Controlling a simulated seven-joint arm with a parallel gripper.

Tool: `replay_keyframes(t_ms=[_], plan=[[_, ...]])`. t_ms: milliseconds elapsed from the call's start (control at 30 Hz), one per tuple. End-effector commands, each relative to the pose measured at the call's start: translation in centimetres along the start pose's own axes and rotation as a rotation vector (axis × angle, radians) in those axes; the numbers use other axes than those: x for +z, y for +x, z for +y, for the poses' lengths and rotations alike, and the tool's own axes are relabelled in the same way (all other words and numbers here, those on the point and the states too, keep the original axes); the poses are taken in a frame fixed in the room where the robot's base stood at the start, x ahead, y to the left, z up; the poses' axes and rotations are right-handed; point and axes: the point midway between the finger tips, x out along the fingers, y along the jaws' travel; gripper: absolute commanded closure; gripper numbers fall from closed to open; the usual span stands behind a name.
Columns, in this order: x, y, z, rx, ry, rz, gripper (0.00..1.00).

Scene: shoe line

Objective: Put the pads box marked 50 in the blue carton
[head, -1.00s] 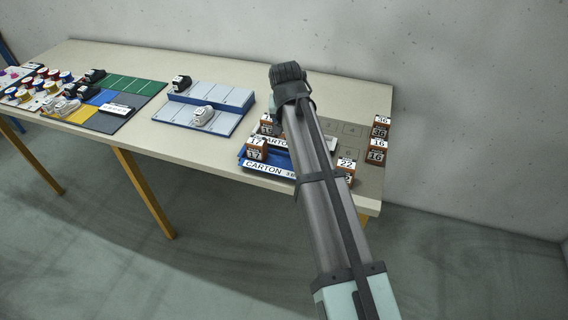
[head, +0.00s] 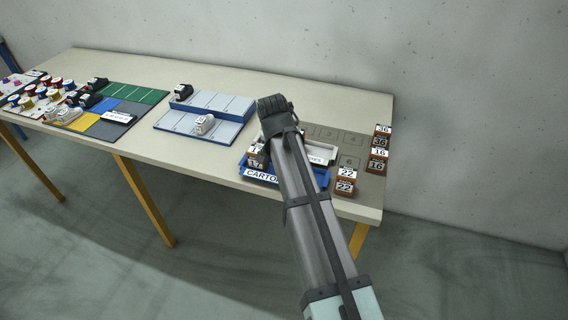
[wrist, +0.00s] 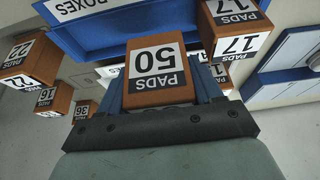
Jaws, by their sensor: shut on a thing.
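The pads box marked 50 (wrist: 158,78) is orange-brown with a white and black label. It sits between the fingers of my gripper (wrist: 163,86), which is shut on it. In the wrist view, the blue carton (wrist: 160,32) lies just beyond the held box; its wall and a white "BOXES" plate show. In the head view, the blue carton (head: 322,180) is near the table's right front, partly hidden by my arm. My gripper's fingers and the held box are hidden behind my arm there. I cannot tell the height of the box over the carton.
Box 17 (head: 257,155) stands at the carton's left and box 22 (head: 345,181) at its right front. Boxes 16 (head: 378,160) and 36 (head: 381,136) stand by the right edge. A blue rack with shoes (head: 210,113) is left of the carton.

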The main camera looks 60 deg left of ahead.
Motion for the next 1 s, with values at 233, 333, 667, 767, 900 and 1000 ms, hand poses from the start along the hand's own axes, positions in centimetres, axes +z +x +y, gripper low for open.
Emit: replay_keyframes(t_ms=[233, 333, 667, 767, 900, 1000], plan=[[0.9, 2.1, 0.0, 0.0, -0.001, 0.0, 0.67], [1.3, 3.0, 0.0, 0.001, -0.001, -0.001, 0.67], [2.2, 5.2, 0.0, 0.0, 0.0, 0.0, 0.67], [2.2, 5.2, 0.0, 0.0, 0.0, 0.0, 0.67], [2.2, 5.4, 0.0, 0.0, -0.001, 0.0, 0.67], [2.3, 5.5, 0.0, 0.0, 0.0, 0.0, 0.31]])
